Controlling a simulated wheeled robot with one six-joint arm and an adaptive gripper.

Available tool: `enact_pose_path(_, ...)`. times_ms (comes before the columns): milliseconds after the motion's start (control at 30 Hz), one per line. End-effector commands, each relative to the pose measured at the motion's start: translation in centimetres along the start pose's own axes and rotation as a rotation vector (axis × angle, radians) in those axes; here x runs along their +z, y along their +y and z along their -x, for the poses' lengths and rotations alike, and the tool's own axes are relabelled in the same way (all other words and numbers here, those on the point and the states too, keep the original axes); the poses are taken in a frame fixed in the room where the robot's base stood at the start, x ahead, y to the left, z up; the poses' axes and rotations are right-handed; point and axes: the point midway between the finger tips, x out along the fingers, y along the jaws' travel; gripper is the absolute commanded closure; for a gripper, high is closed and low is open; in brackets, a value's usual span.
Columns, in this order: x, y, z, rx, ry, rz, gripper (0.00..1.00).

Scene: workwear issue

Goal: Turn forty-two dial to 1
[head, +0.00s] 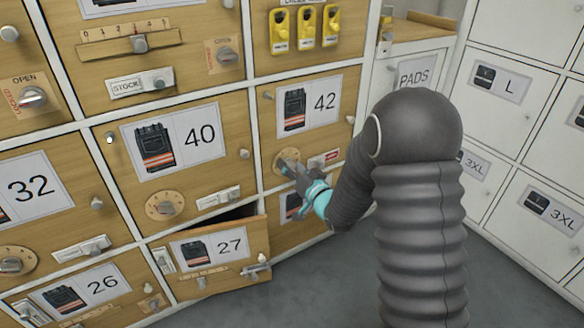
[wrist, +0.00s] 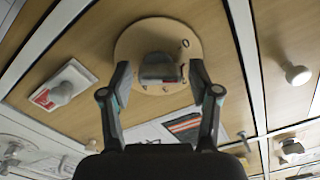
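The forty-two door (head: 312,117) carries a "42" card with a picture of a dark and orange garment. Its round wooden dial (head: 281,157) sits low on the left of the door, partly hidden by my gripper (head: 291,170). In the wrist view the dial (wrist: 128,50) has a grey knob (wrist: 160,68) at its middle. My gripper (wrist: 160,78) is open, with one finger on each side of the knob and gaps visible between. Whether a finger touches it is unclear. The dial's numbers cannot be read.
A slider plate with a red label (head: 325,158) is beside the dial. Below left, the 27 door (head: 222,262) hangs ajar. The 40 door (head: 180,150) has its own dial (head: 164,205). White lockers (head: 505,95) stand at right, with grey floor (head: 335,275) clear in front.

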Motion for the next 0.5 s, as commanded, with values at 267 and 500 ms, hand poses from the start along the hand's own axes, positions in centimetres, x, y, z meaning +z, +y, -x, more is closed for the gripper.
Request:
enact_pose_path(267,0.0,0.0,0.0,0.0,0.0,0.0,0.3)
enact_pose_path(500,0.0,0.1,1.9,0.002,0.0,0.0,0.3)
